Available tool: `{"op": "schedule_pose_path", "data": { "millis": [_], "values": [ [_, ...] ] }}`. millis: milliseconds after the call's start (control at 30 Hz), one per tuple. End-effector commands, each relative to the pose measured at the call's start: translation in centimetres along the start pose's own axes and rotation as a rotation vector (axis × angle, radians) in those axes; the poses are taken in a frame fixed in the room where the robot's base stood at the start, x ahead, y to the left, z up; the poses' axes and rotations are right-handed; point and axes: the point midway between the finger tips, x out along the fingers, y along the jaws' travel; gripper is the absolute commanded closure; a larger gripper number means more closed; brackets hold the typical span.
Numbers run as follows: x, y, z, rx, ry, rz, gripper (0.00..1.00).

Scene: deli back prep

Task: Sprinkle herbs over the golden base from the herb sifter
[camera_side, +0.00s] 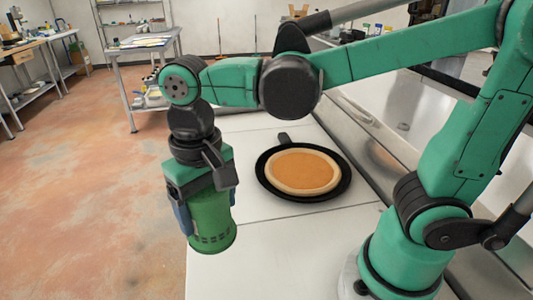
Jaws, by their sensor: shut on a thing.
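The golden base (303,172) is a round, flat disc with a paler rim and an orange-gold middle. It lies on a black pan (343,186) with a short handle on the white worktop. The herb sifter (211,222) is a green cylinder with small dark slots near its lower end. My gripper (207,200) points down and is shut on the sifter, left of the pan in the picture. The sifter hangs upright by the worktop's left edge, apart from the pan. No herbs show on the base. The far finger is mostly hidden.
The white worktop (285,250) is clear in front of the pan. A metal ledge (345,130) runs along its right side. Steel tables (146,48) with items stand far back on the left, beyond open floor (80,190).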

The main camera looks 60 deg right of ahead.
Motion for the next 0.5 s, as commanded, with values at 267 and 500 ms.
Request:
{"op": "schedule_pose_path", "data": {
  "millis": [267,500],
  "values": [
    [-1.7,0.0,0.0,0.000,0.000,0.000,0.94],
    [-1.7,0.0,0.0,0.000,0.000,0.000,0.94]
  ]
}}
